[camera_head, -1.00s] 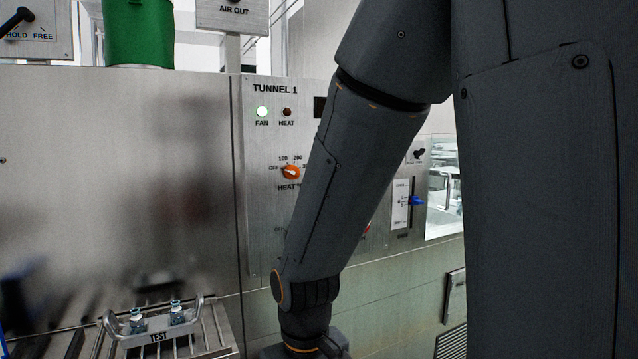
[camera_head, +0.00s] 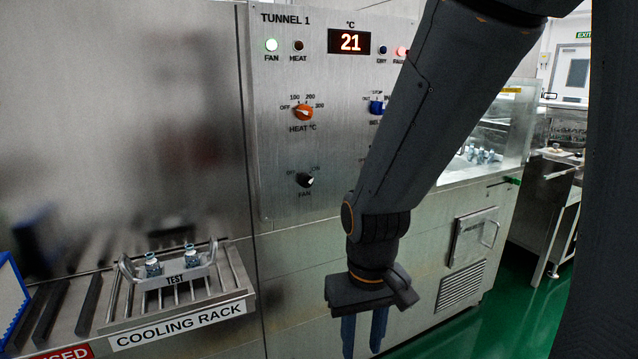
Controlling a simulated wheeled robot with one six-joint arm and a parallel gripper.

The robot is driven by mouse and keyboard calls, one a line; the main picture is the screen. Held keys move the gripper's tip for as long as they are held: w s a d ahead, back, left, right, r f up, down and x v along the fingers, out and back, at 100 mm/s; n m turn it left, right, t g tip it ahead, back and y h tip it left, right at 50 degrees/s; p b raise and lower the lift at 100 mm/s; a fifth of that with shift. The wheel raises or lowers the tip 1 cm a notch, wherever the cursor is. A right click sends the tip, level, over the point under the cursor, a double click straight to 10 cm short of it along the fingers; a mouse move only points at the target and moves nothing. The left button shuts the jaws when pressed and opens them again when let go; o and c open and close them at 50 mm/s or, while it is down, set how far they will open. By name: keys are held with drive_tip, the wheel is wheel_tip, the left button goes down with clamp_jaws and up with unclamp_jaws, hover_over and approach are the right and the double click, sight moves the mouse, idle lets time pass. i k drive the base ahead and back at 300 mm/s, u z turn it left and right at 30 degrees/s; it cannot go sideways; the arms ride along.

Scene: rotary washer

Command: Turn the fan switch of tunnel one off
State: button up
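The Tunnel 1 panel (camera_head: 275,85) is a steel plate with labelled controls. Its black FAN switch (camera_head: 305,180) is low on the panel, with its light pointer seeming to lean right towards ON.
The orange HEAT knob (camera_head: 303,112) is above the fan switch. The red display (camera_head: 349,41) reads 21. A cooling rack (camera_head: 212,310) with a small TEST tray (camera_head: 190,277) juts out at left.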

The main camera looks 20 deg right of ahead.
sight(305, 181)
drive_tip(key=z, duration=1.65)
drive_tip(key=k, duration=0.45)
drive_tip(key=u, duration=1.45)
